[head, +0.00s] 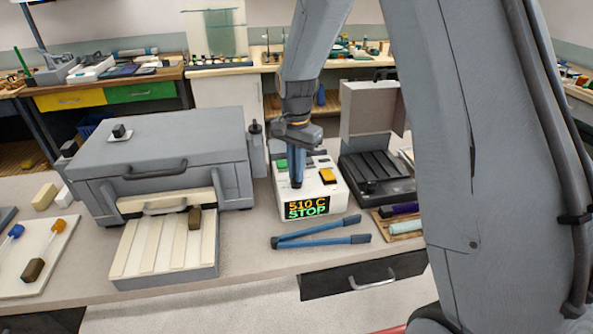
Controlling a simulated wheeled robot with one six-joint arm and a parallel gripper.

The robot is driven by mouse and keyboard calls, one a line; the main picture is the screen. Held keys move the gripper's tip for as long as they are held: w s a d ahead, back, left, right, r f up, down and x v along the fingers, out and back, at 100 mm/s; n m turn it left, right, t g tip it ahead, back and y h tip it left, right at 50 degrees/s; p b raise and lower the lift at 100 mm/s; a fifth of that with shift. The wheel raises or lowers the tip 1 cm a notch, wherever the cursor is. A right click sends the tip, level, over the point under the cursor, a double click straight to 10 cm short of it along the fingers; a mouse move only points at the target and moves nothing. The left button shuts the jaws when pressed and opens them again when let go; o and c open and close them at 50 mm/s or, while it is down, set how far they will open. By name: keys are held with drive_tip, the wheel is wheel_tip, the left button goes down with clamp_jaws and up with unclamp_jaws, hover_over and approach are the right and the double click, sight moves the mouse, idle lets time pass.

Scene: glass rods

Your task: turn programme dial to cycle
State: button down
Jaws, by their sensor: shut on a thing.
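The white control box (333,192) stands on the bench near the middle of the head view. Its front display (307,208) reads "510 C" in orange and "STOP" in green. A yellow-orange button (327,175) is on its top, and a green part (281,164) shows at its back left. My gripper (297,183) points down onto the left part of the box top, its blue fingers shut. The programme dial is hidden between and behind the fingers, so its setting cannot be read.
A grey kiln (165,140) with a cream slatted tray (138,262) stands left. Blue tongs (322,241) lie before the box. An open black case (385,190) stands close on the right. My arm blocks the far right.

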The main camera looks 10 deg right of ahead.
drive_tip(key=c, duration=1.8)
unclamp_jaws()
drive_tip(key=shift+c, duration=0.2)
drive_tip(key=shift+r, duration=0.15)
wheel_tip(320, 180, up, 8)
drive_tip(key=shift+f+b, duration=0.2)
drive_tip(key=shift+b, duration=1.05)
drive_tip(key=s+d+f+n, duration=0.2)
drive_tip(key=s+n, duration=0.1)
drive_tip(key=s, duration=0.4)
drive_tip(key=s+d+f+n+t+b, duration=0.1)
drive_tip(key=s+f+n, duration=0.2)
drive_tip(key=s, duration=0.3)
drive_tip(key=s+d+f+n+b, duration=0.1)
drive_tip(key=s+d+f+n, duration=0.1)
drive_tip(key=s, duration=0.5)
drive_tip(key=shift+s+d+f+n, duration=0.3)
drive_tip(key=shift+s+f+n, duration=0.05)
drive_tip(key=shift+f+n, duration=0.25)
